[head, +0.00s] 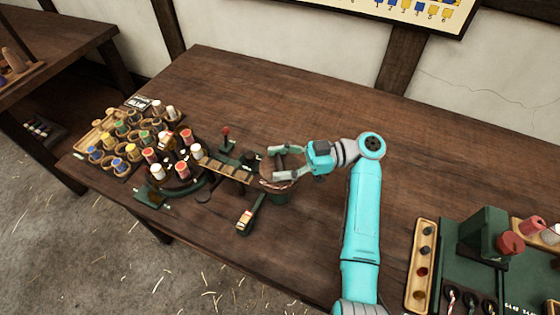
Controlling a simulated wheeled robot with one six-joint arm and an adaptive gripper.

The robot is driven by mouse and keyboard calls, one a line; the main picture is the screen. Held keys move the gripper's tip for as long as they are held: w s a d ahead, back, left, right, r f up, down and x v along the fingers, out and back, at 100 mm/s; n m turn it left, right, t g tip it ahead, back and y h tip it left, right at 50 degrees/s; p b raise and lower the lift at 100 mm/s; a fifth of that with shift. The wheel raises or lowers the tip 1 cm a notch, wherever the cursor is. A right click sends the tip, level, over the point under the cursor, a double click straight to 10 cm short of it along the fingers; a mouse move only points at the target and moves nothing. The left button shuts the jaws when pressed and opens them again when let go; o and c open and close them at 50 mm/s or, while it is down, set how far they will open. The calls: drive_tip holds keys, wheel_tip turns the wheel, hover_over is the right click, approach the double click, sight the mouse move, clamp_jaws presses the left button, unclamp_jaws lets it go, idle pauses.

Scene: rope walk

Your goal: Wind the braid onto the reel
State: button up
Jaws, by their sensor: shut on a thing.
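My gripper (279,164) is at the table's middle, reaching in from the right. Its two grey fingers are spread around a round brown-topped drum, which looks like the reel (268,184), and are shut on it. The fingers and the gripper's body hide part of the reel. To its left stands a dark green braiding machine (186,186) with several upright bobbins of coloured thread in red, white, yellow and green. A flat bar with pale inset pieces (232,171) runs from the machine towards the reel. The braid itself is too small to make out here.
A green arm with a pale, red-marked end (246,218) juts towards the front edge. A wooden tray (422,262) and a green stand (485,235) are at right. The table's back is clear.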

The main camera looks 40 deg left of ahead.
sight(279, 162)
drive_tip(key=shift+f, duration=0.15)
drive_tip(key=o, duration=1.2)
drive_tip(key=shift+c, duration=0.2)
wheel_tip(279, 162, up, 10)
drive_tip(key=shift+r, duration=0.1)
